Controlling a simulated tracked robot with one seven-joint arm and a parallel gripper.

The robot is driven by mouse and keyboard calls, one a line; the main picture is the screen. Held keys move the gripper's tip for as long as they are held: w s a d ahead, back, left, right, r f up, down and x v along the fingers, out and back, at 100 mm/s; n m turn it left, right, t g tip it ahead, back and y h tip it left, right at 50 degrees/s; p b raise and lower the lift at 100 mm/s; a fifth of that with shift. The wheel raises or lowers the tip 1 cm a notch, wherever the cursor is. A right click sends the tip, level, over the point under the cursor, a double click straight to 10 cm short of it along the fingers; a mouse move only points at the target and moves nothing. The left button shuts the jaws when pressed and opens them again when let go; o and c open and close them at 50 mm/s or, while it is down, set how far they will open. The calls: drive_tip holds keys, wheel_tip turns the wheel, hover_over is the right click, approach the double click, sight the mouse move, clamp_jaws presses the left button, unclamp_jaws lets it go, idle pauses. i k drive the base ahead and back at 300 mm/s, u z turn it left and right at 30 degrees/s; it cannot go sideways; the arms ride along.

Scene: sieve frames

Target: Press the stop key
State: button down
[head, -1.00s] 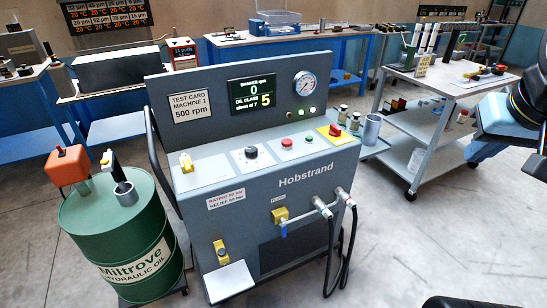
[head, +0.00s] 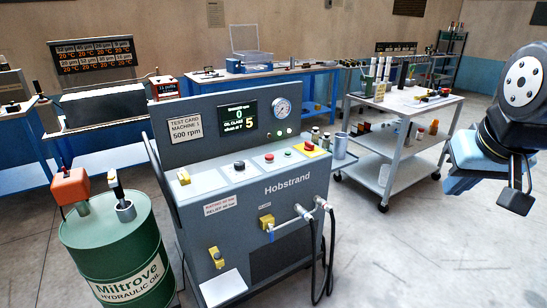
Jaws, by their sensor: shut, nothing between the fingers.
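The grey Hobstrand machine (head: 300,205) stands in the middle of the head view. Its sloping panel carries a red key (head: 269,157), a green key (head: 288,154) and a red mushroom knob (head: 311,146) on a yellow plate. No label for the stop key is readable. The screen (head: 236,117) shows 0 above and oil class 5 below. My gripper (head: 515,203) is a dark shape hanging at the right edge, shut and empty. It is well right of the panel and touches nothing; its fingertips are small and hard to make out.
A green oil drum (head: 118,250) stands left of the machine. A grey trolley (head: 405,105) with small items stands behind right. Two hoses (head: 316,255) hang at the machine's right front. The floor (head: 425,255) between machine and my arm is clear.

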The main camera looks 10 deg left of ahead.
sight(269, 156)
drive_tip(key=u, duration=0.75)
drive_tip(key=i, duration=1)
